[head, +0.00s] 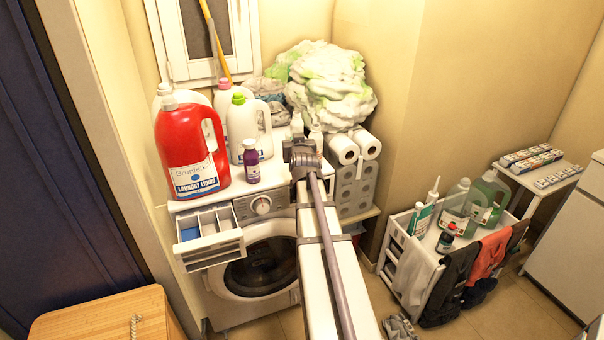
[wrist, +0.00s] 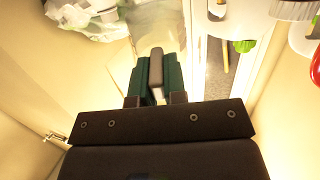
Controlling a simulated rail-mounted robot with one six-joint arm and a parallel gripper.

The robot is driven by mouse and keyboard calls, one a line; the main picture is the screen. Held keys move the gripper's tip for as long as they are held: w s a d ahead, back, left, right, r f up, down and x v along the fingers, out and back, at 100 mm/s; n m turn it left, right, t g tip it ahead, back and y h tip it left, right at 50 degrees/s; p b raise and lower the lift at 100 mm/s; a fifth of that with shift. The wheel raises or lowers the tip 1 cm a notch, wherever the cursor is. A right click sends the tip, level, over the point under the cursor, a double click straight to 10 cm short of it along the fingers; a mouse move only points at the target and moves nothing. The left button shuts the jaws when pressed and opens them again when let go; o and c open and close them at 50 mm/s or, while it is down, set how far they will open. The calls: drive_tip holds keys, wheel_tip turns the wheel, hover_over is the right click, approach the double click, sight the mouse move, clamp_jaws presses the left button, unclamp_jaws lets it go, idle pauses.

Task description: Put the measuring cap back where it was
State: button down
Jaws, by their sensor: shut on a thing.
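My gripper (head: 302,152) is in front of the top of the washing machine, right of the bottles. In the wrist view its dark green fingers (wrist: 157,76) are closed on a small grey-brown piece with a rounded end, apparently the measuring cap (wrist: 156,64). Its full shape is hidden by the fingers. A red laundry liquid jug (head: 190,150) stands on the left of the machine. White jugs stand behind and beside it, one with a green cap (head: 239,98). A small purple bottle (head: 251,163) stands in front of them.
The washing machine's detergent drawer (head: 209,250) is pulled out at the left. Paper rolls (head: 355,190) and a heap of laundry (head: 325,80) are at the right and back. A white cart (head: 392,262) holds bottles and cloths. A wooden cabinet top (head: 85,320) is at front left.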

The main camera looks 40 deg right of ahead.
drive_tip(key=w+f+t+y+b, duration=0.1)
drive_tip(key=b, duration=0.1)
drive_tip(key=w+d+f+n+b, duration=0.1)
drive_tip(key=w+f, duration=0.1)
drive_tip(key=w+f+n+t+y+b, duration=0.1)
drive_tip(key=w+b, duration=0.1)
drive_tip(key=shift+d+f+t+y+b, duration=0.15)
drive_tip(key=shift+t+y+b, duration=0.15)
drive_tip(key=shift+w+r+n+t, duration=0.25)
drive_tip(key=shift+n+t, duration=0.05)
drive_tip(key=shift+r, duration=0.35)
wheel_tip(320, 180, down, 11)
drive_tip(key=b, duration=1)
drive_tip(key=shift+r, duration=0.5)
drive_tip(key=shift+f, duration=0.25)
drive_tip(key=c, duration=1.2)
unclamp_jaws()
drive_tip(key=shift+r, duration=0.1)
